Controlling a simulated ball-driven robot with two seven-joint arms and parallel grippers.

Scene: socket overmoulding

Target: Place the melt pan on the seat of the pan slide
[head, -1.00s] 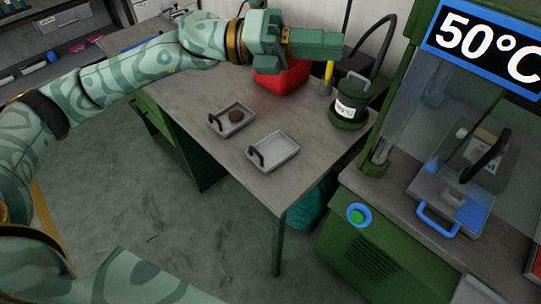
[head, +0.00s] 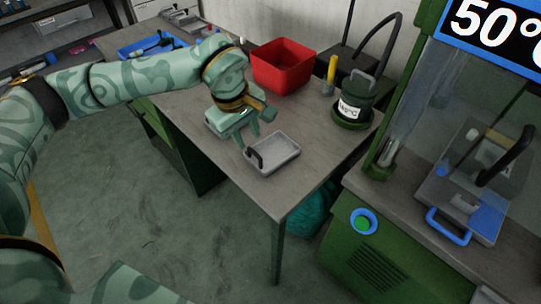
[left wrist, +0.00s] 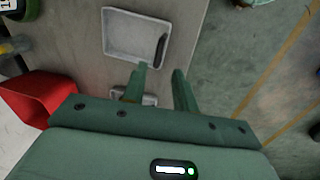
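An empty shallow grey pan (head: 275,153) with a dark handle lies on the bench; it also shows in the left wrist view (left wrist: 130,35). A second pan, seen earlier with a brown puck in it, is mostly hidden under my left gripper (head: 247,135). Part of it shows between the fingers in the left wrist view (left wrist: 150,99). Which pan is the melt pan I cannot tell for sure. My left gripper (left wrist: 162,76) is open, its fingers apart, pointing down over the second pan. A grey slide (head: 437,192) with a blue handle, apparently the pan slide, sits in the machine at right. My right gripper is out of view.
A red bin (head: 282,68), a dark green labelled pot (head: 353,104) and a yellow-handled tool (head: 331,72) stand at the bench's back. A blue tray (head: 150,47) is at the far left. A clear guard stands around the machine. The bench's front right (head: 285,190) is free.

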